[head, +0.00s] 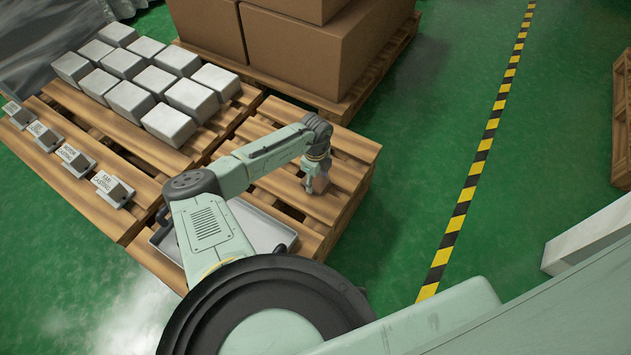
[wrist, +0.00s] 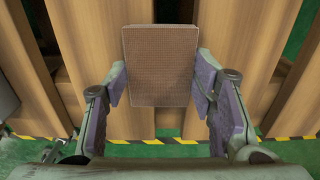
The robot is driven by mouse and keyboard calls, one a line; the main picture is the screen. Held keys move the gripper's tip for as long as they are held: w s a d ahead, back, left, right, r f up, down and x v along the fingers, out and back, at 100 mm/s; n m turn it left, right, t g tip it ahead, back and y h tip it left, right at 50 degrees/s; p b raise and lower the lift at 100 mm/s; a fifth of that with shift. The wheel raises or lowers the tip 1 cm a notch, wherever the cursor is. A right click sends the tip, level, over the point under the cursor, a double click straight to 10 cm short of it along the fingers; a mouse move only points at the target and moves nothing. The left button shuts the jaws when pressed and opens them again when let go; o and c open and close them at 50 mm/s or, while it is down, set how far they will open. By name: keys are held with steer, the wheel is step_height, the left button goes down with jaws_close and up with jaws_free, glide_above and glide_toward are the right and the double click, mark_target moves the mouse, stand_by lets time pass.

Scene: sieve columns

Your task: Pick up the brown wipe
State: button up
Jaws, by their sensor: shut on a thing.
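The brown wipe (wrist: 159,65) is a flat-faced brown block with a fine woven texture. In the wrist view it sits between the fingers of my gripper (wrist: 160,92), which touch its left and right sides. My gripper is shut on it. In the head view my gripper (head: 313,182) is low over the right part of the wooden pallet, and a small part of the brown wipe (head: 321,184) shows beside the fingers. I cannot tell whether the wipe touches the slats.
A grey tray (head: 262,222) lies on the pallet (head: 345,150), partly behind my arm. Several pale blocks (head: 166,124) and small labelled blocks (head: 113,190) stand to the left. Large cardboard boxes (head: 300,50) stand behind. Green floor with a striped line (head: 470,187) is clear at right.

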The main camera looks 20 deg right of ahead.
mark_target(315, 181)
step_height(315, 181, up, 10)
stand_by(0.6)
